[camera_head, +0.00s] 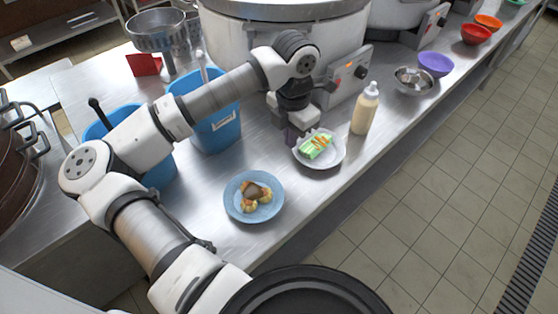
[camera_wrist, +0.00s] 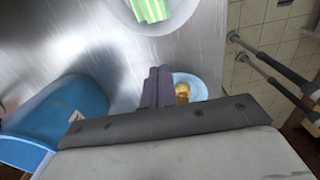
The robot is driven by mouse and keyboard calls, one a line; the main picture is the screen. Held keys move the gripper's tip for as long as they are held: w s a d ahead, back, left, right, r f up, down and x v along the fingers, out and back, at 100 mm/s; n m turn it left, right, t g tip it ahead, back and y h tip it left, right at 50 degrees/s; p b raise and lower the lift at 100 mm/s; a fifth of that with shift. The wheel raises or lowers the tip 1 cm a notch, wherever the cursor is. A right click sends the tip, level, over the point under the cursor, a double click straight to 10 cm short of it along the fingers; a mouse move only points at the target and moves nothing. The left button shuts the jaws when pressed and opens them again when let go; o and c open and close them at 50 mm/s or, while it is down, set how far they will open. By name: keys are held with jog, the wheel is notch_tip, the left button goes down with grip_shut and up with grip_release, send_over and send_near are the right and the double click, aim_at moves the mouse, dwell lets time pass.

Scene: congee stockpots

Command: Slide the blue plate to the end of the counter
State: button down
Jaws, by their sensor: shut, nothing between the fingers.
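The blue plate (camera_head: 234,203) lies flat on the steel counter (camera_head: 216,242), near its front edge, with brown and yellow food (camera_head: 256,196) on it. In the wrist view, part of the blue plate (camera_wrist: 199,90) shows just beyond my fingers; the rest is hidden behind my gripper. My gripper (camera_head: 291,138) points down, shut and empty, beside the left rim of a white plate (camera_head: 335,161). It is up and to the right of the blue plate and apart from it. My closed fingers also show in the wrist view (camera_wrist: 157,86).
The white plate holds green food with orange strips (camera_head: 316,146). A cream squeeze bottle (camera_head: 364,112) stands right of it. Blue bins (camera_head: 216,130) stand behind the blue plate. A large pot (camera_head: 228,45) is at the back. Bowls (camera_head: 435,64) line the far right counter.

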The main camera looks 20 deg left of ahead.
jog(key=f+p, duration=0.1)
jog(key=f, duration=0.3)
jog(key=f+p, duration=0.1)
jog(key=f, duration=0.3)
jog(key=shift+s+d+f, duration=0.15)
jog(key=shift+s+f, duration=0.05)
jog(key=shift+s+a+f+p, duration=0.1)
jog(key=shift+s+a+p, duration=0.8)
jog(key=shift+s+p, duration=0.25)
jog(key=shift+s+a+f, duration=0.15)
jog(key=shift+s+a, duration=0.15)
jog(key=shift+s, duration=0.15)
